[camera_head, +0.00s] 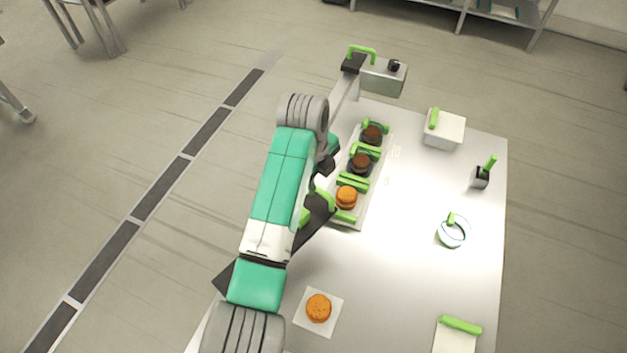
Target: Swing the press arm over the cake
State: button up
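A press-like fixture stands at the table's far left corner. It has a slanted grey post (344,94), a black joint, a grey block (385,78) with a black knob, and a green handle (362,49). I take this to be the press arm; its block hangs out beyond the far table edge, away from the cakes. An orange cake (346,197) and two dark brown cakes (361,163) (373,134) sit in a row on a pale tray (371,208). Another orange cake (318,308) lies on a white square. My gripper (322,201) is by the tray's near left end, largely hidden by my arm; its fingers are unclear.
Green bars stand between the cakes. On the right of the white table (400,270) are a white box (444,130) with a green handle, a dark holder (481,178), a ring (452,232) and a green-handled scraper-like piece (459,326). The table's middle is clear.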

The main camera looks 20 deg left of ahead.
aim_at(321, 190)
jog(key=f, duration=0.2)
jog(key=f+b, duration=0.1)
jog(key=f, duration=0.1)
jog(key=w+f+b, duration=0.1)
jog(key=f, duration=0.1)
jog(key=shift+f, duration=0.25)
jog(key=shift+w, duration=0.1)
grip_shut()
